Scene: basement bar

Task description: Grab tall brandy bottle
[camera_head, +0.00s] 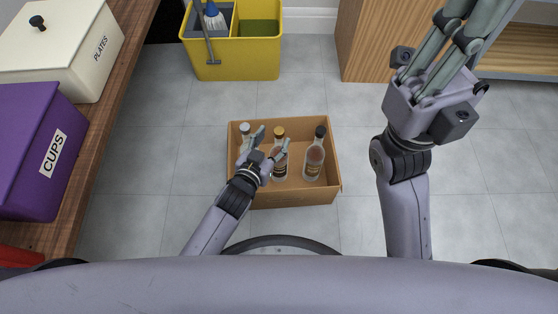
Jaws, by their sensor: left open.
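Three bottles stand in an open cardboard box (262,203) on the floor. The left bottle (245,130) has a pale cap and is partly hidden by my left gripper. The middle bottle (280,168) has a gold cap, and the right bottle (314,158) has a black cap and a brown label. I cannot tell from the labels which is the brandy. My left gripper (273,140) is open over the box, its fingers spread near the middle bottle; contact is unclear. My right gripper (450,48) is raised at the upper right, away from the box, its fingertips cut off.
A yellow mop bucket (240,60) stands beyond the box. A wooden counter (105,110) on the left holds a cream PLATES box (70,50) and a purple CUPS box (35,150). A wooden cabinet (375,45) stands at the back right. The tiled floor around the box is clear.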

